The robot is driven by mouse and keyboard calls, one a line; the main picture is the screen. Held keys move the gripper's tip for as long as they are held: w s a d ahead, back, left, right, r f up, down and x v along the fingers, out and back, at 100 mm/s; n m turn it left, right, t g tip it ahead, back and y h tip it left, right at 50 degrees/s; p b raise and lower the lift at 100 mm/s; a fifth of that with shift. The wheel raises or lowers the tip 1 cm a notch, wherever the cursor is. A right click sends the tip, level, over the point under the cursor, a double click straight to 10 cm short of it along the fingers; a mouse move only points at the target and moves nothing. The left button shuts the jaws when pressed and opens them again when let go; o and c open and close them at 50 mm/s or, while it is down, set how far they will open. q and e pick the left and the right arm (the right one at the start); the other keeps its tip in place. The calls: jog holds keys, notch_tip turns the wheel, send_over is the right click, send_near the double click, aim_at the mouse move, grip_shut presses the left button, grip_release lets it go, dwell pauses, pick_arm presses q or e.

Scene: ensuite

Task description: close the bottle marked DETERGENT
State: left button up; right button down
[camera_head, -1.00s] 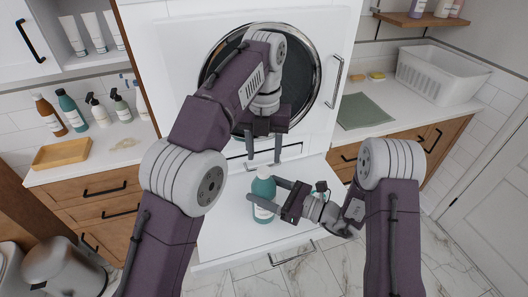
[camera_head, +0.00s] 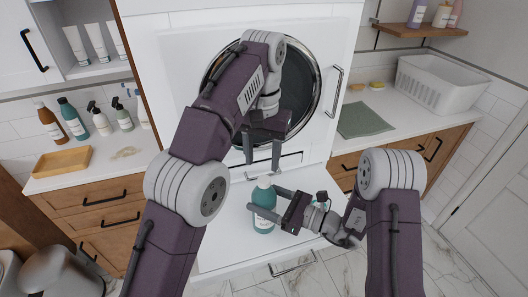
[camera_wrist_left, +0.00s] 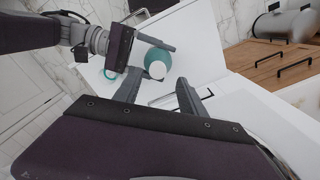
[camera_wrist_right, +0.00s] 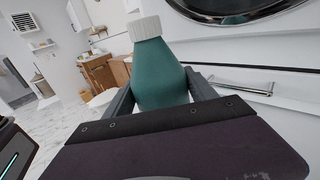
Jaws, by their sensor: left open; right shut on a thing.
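A teal bottle (camera_head: 263,218) with a white cap stands on the white surface in front of the round-doored appliance. Its white cap (camera_wrist_right: 145,28) sits on top in the right wrist view; whether it is tight cannot be told. No wording is legible on its pale label. My right gripper (camera_head: 262,199) is shut on the bottle's body from the right side. My left gripper (camera_head: 262,172) is open above the bottle, fingers pointing down, close to the cap. In the left wrist view the cap (camera_wrist_left: 157,70) lies beyond the open fingers, apart from them.
A small teal-and-white item (camera_head: 321,197) is partly hidden behind my right gripper. The round-doored appliance (camera_head: 300,100) rises behind. Side counters hold several bottles, a yellow tray (camera_head: 62,161), a green cloth (camera_head: 363,119) and a white basket (camera_head: 437,83). The white surface's front is clear.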

aim_at(264, 179)
pick_arm(q)
jog(key=n, duration=0.6)
jog(key=shift+r, duration=0.3)
jog(key=n, duration=0.6)
jog(key=shift+d+r, duration=0.1)
jog(key=shift+r, duration=0.2)
jog(key=shift+w+d, duration=0.1)
jog(key=shift+w, duration=0.15)
jog(key=shift+f, duration=0.1)
jog(key=shift+f, duration=0.1)
jog(key=shift+f, duration=3.9)
